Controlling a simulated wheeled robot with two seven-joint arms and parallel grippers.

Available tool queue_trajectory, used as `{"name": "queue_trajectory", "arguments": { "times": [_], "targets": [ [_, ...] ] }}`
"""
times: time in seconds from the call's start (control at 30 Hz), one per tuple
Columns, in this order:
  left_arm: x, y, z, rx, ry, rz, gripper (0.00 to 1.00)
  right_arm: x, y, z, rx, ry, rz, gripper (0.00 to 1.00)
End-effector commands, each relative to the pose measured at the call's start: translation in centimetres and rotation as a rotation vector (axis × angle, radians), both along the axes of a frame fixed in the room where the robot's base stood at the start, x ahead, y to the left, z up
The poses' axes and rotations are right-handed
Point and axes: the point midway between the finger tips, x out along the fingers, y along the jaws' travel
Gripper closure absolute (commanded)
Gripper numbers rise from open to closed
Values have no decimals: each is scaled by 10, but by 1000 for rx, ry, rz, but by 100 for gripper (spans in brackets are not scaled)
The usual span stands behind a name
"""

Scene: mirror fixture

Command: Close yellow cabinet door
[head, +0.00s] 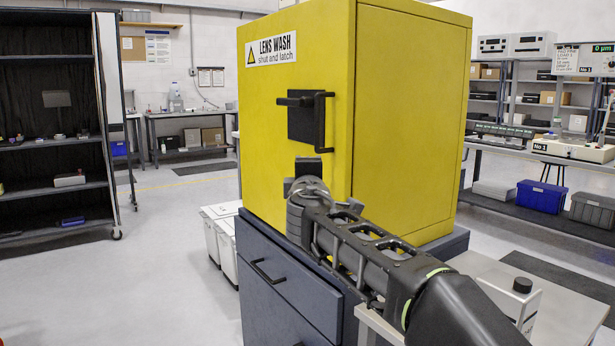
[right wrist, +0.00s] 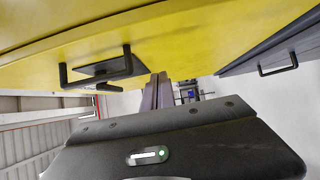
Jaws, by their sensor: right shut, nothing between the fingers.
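The yellow cabinet (head: 410,120) stands on a dark blue drawer base. Its front door (head: 265,125) carries a "LENS WASH, shut and latch" label (head: 271,49) and a black handle (head: 319,122) on a dark plate. The door looks flush or nearly flush with the body; I cannot tell if it is latched. My right gripper (head: 308,168) is shut and empty, in front of the door below the handle. In the right wrist view its fingers (right wrist: 158,92) are close to the yellow face, beside the handle (right wrist: 103,72); contact is unclear. My left gripper is not in view.
The dark blue base (head: 285,290) has a drawer with a black handle (head: 266,271). A white table (head: 555,300) stands at the right front. A dark shelf rack (head: 55,130) is at left, white bins (head: 212,235) beside the base. The floor at left is clear.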

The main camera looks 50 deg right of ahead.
Motion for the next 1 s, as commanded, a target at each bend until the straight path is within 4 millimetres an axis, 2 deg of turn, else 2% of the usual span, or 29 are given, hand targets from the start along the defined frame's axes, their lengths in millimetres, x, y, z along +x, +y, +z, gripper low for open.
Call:
{"name": "queue_trajectory", "arguments": {
  "times": [0.03,0.2,0.37,1.0],
  "targets": [
    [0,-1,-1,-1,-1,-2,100,-12,7,-1,0,-2,0,100],
    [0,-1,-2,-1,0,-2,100,-39,27,-1,0,0,3,100],
    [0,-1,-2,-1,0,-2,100,-53,37,-1,1,2,5,100],
    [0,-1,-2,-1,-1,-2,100,-55,40,-2,1,3,7,100]
  ]
}}
